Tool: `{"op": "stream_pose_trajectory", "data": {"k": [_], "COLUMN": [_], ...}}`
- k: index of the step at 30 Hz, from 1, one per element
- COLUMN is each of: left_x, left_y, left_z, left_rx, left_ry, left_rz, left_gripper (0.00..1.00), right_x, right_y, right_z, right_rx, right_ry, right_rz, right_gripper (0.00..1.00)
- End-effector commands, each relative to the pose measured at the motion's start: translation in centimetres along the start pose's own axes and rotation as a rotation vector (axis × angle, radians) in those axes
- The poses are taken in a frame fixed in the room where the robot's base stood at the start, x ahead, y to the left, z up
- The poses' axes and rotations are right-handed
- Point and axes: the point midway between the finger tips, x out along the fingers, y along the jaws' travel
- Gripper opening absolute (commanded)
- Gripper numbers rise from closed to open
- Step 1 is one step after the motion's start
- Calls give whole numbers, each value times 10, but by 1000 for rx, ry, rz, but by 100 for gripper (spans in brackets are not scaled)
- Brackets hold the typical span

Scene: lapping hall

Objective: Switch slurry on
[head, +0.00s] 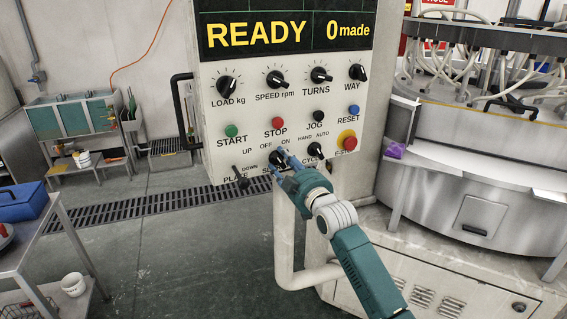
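The control panel (222,172) fills the upper middle of the head view. Its display (285,32) reads READY and 0 made. The slurry switch (277,161) is a small black knob in the bottom row, under the labels OFF and ON; its name label is mostly covered. My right gripper (284,161) is at this knob, with its fingers over and beside it. The fingers hide much of the knob, so its pointer direction and any grip on it cannot be made out. My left gripper is not in view.
Close by are the plate lever (241,178), the cycle knob (315,150), the red stop button (278,123) and the emergency stop (350,143). A pale bent pipe (284,240) stands below the panel. A round machine (480,120) is at right. The floor at left is partly open.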

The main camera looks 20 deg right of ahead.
Motion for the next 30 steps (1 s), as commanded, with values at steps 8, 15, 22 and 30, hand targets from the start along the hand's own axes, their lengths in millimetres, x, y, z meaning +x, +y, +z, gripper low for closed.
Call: {"op": "stream_pose_trajectory", "data": {"k": [8, 15, 22, 30], "left_x": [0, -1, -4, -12], "left_y": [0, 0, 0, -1], "left_z": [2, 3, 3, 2], "left_rx": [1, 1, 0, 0], "left_ry": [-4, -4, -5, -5], "left_rz": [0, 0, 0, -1], "left_gripper": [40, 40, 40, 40], "right_x": [0, 0, 0, 0], "right_y": [0, 0, 0, 0], "right_z": [0, 0, 0, 0], "right_rx": [0, 11, 90, 301], "right_ry": [0, 0, -1, 0], "right_rz": [0, 0, 0, 0], "right_gripper": [0, 0, 0, 0]}}
